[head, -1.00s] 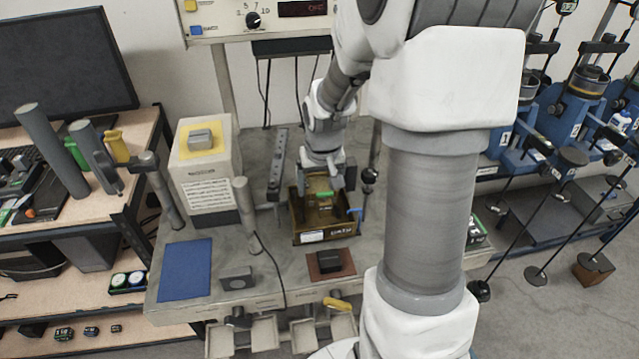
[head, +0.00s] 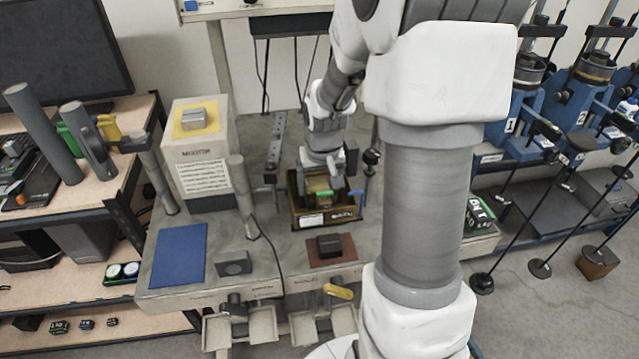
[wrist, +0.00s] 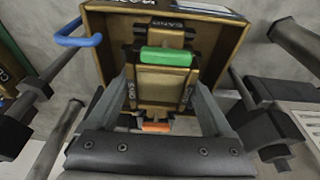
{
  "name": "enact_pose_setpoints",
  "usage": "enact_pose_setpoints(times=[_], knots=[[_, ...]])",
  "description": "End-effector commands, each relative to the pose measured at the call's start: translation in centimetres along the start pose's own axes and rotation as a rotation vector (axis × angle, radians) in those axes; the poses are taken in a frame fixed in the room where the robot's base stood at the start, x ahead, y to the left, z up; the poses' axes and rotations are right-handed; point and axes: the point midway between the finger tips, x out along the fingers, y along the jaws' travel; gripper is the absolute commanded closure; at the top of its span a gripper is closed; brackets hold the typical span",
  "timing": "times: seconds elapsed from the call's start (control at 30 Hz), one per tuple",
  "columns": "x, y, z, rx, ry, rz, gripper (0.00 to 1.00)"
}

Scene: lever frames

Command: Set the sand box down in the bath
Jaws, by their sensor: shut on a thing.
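The bath is an open brown tray with a lettered front wall (head: 318,219) on the bench; its walls also show in the wrist view (wrist: 222,52). The sand box (wrist: 160,78) is a small brown box with a green bar on top, lettering on its sides and an orange piece near its lower edge. My gripper (wrist: 163,95) is shut on it, one finger on each side. In the head view the sand box (head: 318,184) is within the bath's outline. I cannot tell whether it touches the bath's floor, which is mostly hidden.
A blue handle (wrist: 78,40) sticks out beside the bath. A dark block on a brown pad (head: 330,246), a grey block (head: 234,263) and a blue mat (head: 178,256) lie in front and to the left. A grey post (head: 244,197) stands left of the bath.

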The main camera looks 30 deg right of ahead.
Motion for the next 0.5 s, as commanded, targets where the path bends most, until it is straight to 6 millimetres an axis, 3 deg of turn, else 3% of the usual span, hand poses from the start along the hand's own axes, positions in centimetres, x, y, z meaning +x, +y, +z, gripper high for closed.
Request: enact_pose_setpoints(times=[0.4,0.43,0.5], knots=[[0.67,0.03,0.30,0.001,-0.005,0.000,0.95],[0.69,0.03,0.32,0.001,-0.006,0.000,0.10],[0.74,0.03,0.38,0.001,-0.007,-0.001,0.00]])
